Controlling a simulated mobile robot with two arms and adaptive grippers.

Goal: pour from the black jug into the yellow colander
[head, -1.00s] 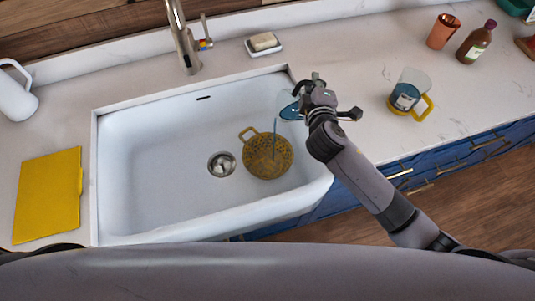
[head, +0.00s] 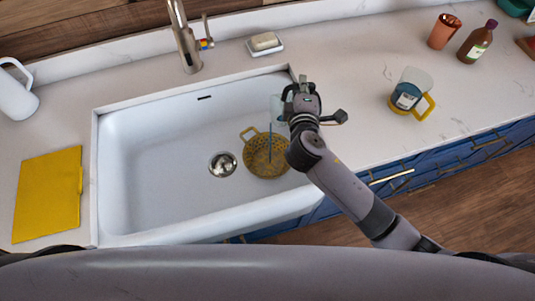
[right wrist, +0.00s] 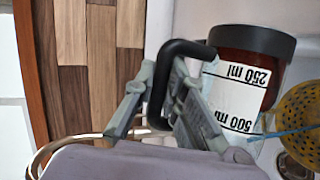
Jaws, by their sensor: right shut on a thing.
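The yellow colander (head: 258,165) sits in the white sink, right of the drain, and shows at the right edge of the right wrist view (right wrist: 297,105). My right gripper (head: 301,97) is at the sink's right rim, shut on the handle of the black jug (right wrist: 252,40). The jug has a black handle, a black band and a white label with 250 ml and 500 ml marks. In the head view only its pale clear side (head: 277,108) shows; the gripper hides the rest. The jug is tilted above the colander, and a thin blue stream (head: 270,145) falls into it. My left gripper is not in view.
A second jug (head: 425,107) with a yellow handle and base stands on the right counter. A copper cup (head: 443,32), brown bottle (head: 477,43) and soap dish (head: 264,46) stand behind. A faucet (head: 186,40), yellow board (head: 47,195) and white pitcher (head: 16,95) are at left.

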